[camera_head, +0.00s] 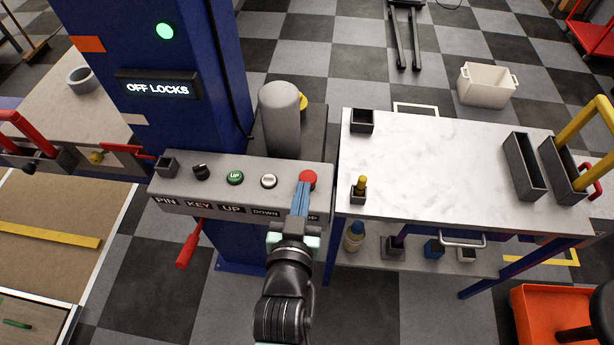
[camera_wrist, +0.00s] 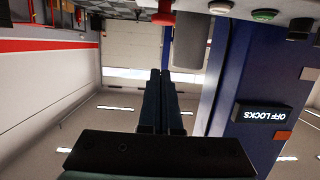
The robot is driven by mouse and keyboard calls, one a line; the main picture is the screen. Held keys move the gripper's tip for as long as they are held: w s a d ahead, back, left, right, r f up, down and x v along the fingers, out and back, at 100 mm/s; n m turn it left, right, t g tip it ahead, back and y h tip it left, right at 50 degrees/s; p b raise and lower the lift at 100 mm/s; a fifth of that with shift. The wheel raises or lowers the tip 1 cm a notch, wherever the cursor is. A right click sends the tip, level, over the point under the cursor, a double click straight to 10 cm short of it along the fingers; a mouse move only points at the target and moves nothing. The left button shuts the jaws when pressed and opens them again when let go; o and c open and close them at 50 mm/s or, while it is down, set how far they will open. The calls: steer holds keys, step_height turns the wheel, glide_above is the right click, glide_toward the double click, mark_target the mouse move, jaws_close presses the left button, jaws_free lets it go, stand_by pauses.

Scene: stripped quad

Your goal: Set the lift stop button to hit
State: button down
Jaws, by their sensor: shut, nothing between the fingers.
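The red stop button (camera_head: 308,179) is at the right end of the grey control panel (camera_head: 240,195). Its label is mostly hidden behind my gripper, with only the last letters showing. My gripper (camera_head: 304,187) is shut and empty, its blue fingers reaching up to the near side of the button in the head view. In the wrist view the red button (camera_wrist: 163,18) shows beyond the fingertips (camera_wrist: 160,72), with a gap between them in the picture. I cannot tell how far above the panel the tips are.
Left of it are the white DOWN button (camera_head: 268,181), green UP button (camera_head: 235,178), black key switch (camera_head: 201,171) and PIN socket (camera_head: 167,165). A grey cylinder (camera_head: 280,118) stands behind. A display (camera_head: 158,87) reads OFF LOCKS; a green lamp (camera_head: 165,31) glows. A white-topped bench (camera_head: 440,170) is right.

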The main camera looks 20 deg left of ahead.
steer(key=p, duration=0.1)
glide_above(307, 178)
steer(key=s, duration=0.2)
steer(key=f, duration=0.4)
steer(key=shift+d+f, duration=0.15)
steer(key=shift+d, duration=0.25)
steer(key=shift+f, duration=0.65)
